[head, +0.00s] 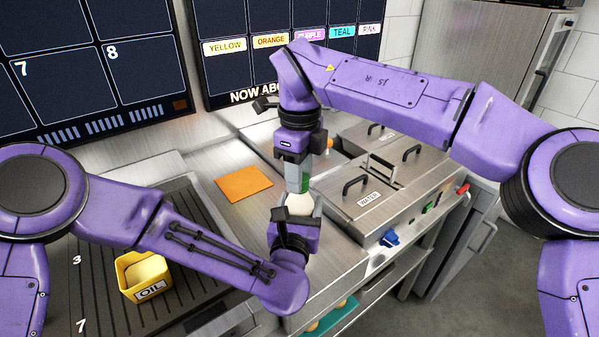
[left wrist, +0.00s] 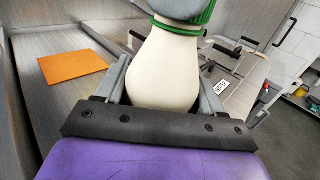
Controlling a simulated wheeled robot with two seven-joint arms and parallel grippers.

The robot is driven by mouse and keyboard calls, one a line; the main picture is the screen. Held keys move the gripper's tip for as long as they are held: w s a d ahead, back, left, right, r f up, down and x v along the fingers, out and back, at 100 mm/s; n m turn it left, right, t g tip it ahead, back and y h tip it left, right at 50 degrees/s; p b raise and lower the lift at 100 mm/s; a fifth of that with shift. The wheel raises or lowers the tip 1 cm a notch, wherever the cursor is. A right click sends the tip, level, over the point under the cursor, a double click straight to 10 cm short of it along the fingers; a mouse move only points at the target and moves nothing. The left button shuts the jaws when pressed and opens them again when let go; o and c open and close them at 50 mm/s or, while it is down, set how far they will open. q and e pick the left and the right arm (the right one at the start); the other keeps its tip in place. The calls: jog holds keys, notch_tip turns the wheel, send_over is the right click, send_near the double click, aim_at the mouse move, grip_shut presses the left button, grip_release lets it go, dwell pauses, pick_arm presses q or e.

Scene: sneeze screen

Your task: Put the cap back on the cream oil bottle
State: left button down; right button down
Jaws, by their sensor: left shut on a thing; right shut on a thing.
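The cream oil bottle (head: 299,204) stands roughly upright in my left gripper (head: 297,212), which is shut on its body. In the left wrist view the bottle (left wrist: 165,75) fills the middle, narrowing upward between the fingers. My right gripper (head: 302,172) points down from above and is shut on the green cap (head: 305,184). The cap (left wrist: 206,14) is at the bottle's top, partly hidden by a grey right finger. A green band (left wrist: 175,29) circles the bottle's neck just below that finger. I cannot tell whether the cap is fully seated.
An orange sheet (head: 244,184) lies on the steel counter to the left. A yellow OIL container (head: 143,277) sits on the dark ribbed surface at lower left. Lidded steel bins with black handles (head: 355,184) are close on the right. Menu boards (head: 95,60) stand behind.

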pick_arm(q)
jog(key=shift+a+f, duration=0.1)
pick_arm(e)
jog(key=m, duration=0.6)
jog(key=shift+s+a, duration=0.15)
jog(key=m, duration=0.3)
jog(key=shift+m, duration=0.4)
jog(key=m, duration=0.5)
jog(key=c, duration=0.6)
grip_release()
jog(key=shift+c, duration=0.2)
notch_tip(320, 180, up, 12)
pick_arm(q)
jog(key=shift+c, duration=1.5)
grip_release()
jog(key=shift+o, duration=1.3)
jog(key=shift+w, duration=0.1)
pick_arm(e)
jog(key=shift+f, duration=0.1)
